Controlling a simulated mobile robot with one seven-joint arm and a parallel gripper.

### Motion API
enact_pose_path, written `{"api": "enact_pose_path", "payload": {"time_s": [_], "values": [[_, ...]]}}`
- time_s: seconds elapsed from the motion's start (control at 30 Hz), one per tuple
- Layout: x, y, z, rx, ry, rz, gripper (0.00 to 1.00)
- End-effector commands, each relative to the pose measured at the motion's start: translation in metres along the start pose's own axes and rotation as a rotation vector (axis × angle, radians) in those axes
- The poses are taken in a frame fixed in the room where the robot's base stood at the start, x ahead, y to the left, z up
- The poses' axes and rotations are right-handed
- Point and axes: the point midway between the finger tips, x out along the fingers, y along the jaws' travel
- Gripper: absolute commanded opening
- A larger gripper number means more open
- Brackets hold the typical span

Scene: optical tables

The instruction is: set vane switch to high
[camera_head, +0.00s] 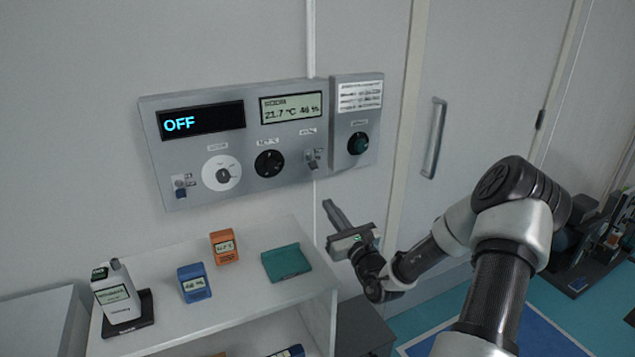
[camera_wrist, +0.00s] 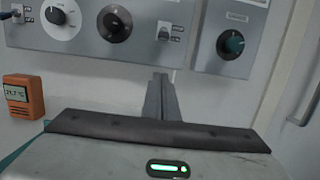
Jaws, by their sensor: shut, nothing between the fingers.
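The grey wall control panel (camera_head: 225,191) carries two small switches. One switch (camera_head: 312,158) is at the panel's right part, beside two small labels; it also shows in the wrist view (camera_wrist: 163,34). The other switch (camera_head: 181,190), with a blue lever, is at the far left. The labels are too small to read, so I cannot tell which is the vane switch. My gripper (camera_head: 329,204) is shut and empty, below the right-hand switch and apart from the panel. In the wrist view its fingers (camera_wrist: 160,80) point up toward that switch.
The panel has a display reading OFF (camera_head: 202,121), a white dial (camera_head: 222,173) and a black knob (camera_head: 269,163). A green knob (camera_head: 358,144) is on the adjoining panel. Below, a shelf (camera_head: 232,311) holds an orange device (camera_head: 224,247), a blue device (camera_head: 194,283) and a teal item (camera_head: 287,262).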

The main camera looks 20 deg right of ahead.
Motion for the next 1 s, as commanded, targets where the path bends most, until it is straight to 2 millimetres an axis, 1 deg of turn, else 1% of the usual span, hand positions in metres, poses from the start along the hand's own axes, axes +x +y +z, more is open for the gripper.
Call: {"api": "enact_pose_path", "payload": {"time_s": [0.07,0.33,0.47,0.57,0.93,0.97,1.0], "values": [[-0.001,-0.003,-0.001,0.006,0.000,-0.010,0.00],[0.000,-0.002,-0.001,0.004,0.000,-0.007,0.00],[0.008,-0.002,-0.001,0.003,-0.001,-0.006,0.00],[0.022,-0.001,-0.001,0.003,-0.002,-0.005,0.00],[0.100,-0.002,-0.001,0.003,-0.002,-0.006,0.00],[0.102,-0.002,0.002,0.003,-0.001,-0.007,0.00],[0.098,-0.003,0.012,0.002,0.000,-0.008,0.00]]}}
